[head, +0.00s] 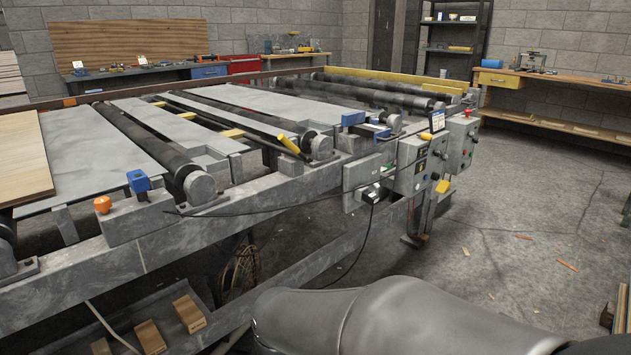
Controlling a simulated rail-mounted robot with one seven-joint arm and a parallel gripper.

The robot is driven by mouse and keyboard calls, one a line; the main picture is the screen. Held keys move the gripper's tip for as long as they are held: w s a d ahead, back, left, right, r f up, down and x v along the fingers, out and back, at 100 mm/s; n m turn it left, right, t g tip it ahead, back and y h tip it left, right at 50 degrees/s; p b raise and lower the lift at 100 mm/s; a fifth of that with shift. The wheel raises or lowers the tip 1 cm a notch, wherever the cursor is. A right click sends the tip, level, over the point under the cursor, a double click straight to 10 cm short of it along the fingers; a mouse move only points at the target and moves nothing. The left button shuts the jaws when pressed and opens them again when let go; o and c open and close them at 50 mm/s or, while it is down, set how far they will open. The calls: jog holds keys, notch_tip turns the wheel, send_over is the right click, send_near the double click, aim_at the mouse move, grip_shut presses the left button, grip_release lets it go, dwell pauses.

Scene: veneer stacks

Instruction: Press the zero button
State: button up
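Two grey control boxes stand at the right end of the roller machine in the head view. The nearer control box (406,182) carries a small dark display, a green button and other small controls. The markings are too small to read, so I cannot tell which control is the zero button. A grey link of my arm crosses the bottom of the view, in front of the machine and below the boxes. My gripper is not in view.
The roller machine's frame (150,246) fills the left and middle. A black cable (290,211) runs along its front and hangs below the nearer box. An orange knob (102,204) sits on the frame. The concrete floor (520,225) at right is open, with scattered wood scraps.

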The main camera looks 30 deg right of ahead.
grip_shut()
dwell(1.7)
